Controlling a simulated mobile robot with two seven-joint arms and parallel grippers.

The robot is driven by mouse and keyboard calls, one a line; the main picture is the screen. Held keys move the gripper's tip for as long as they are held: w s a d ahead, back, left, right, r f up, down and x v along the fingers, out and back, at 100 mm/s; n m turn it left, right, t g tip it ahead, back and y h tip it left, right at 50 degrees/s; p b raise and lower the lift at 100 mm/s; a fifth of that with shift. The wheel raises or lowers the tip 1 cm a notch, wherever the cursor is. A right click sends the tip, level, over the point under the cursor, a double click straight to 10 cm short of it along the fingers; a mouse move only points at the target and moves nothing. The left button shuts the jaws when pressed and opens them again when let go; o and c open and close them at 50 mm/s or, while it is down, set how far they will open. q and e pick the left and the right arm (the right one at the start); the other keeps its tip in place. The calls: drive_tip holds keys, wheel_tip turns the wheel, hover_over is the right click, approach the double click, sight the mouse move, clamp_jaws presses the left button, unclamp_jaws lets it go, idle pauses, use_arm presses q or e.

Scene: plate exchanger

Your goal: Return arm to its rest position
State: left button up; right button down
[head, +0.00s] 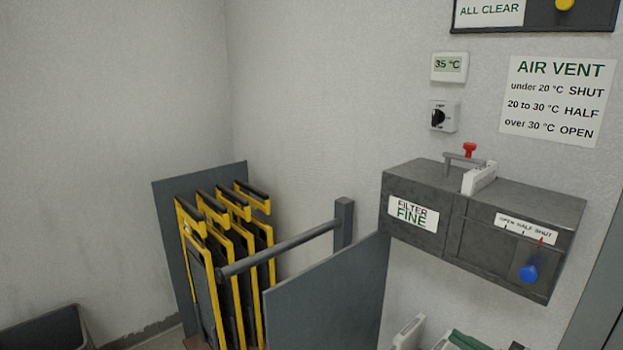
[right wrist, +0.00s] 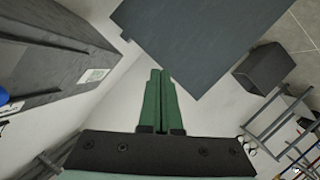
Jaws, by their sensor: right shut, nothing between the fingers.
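My right gripper (right wrist: 159,78) shows in the right wrist view with its two green fingers together and nothing between them. In the head view only a green part of it (head: 468,341) shows at the bottom edge, right of centre, below the grey wall box (head: 480,215). Its fingertips are not clear there. It appears apart from the box and the grey end plate (head: 325,300). My left gripper is not in view.
Yellow-edged plates (head: 238,285) hang in a rack with a grey bar (head: 285,248). The wall box has a FILTER FINE label, a blue knob (head: 528,273) and a red-topped handle (head: 469,151). A thermostat (head: 448,66) reads 35 °C. A dark bin (head: 45,330) stands lower left.

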drive_tip(key=s+a+f+m+g+h+p, duration=0.1)
drive_tip(key=s+a+f+m, duration=0.4)
drive_tip(key=s+f, duration=0.6)
drive_tip(key=s+a+f+m+g+h+p, duration=0.2)
drive_tip(key=s+a+f+m, duration=0.3)
drive_tip(key=s+f, duration=0.6)
wheel_tip(320, 180, down, 2)
drive_tip(key=shift+a+f+m+g, duration=0.2)
drive_tip(key=shift+a+m+g, duration=0.1)
drive_tip(key=shift+a+g, duration=0.25)
drive_tip(key=shift+d, duration=0.1)
drive_tip(key=shift+w+d, duration=0.1)
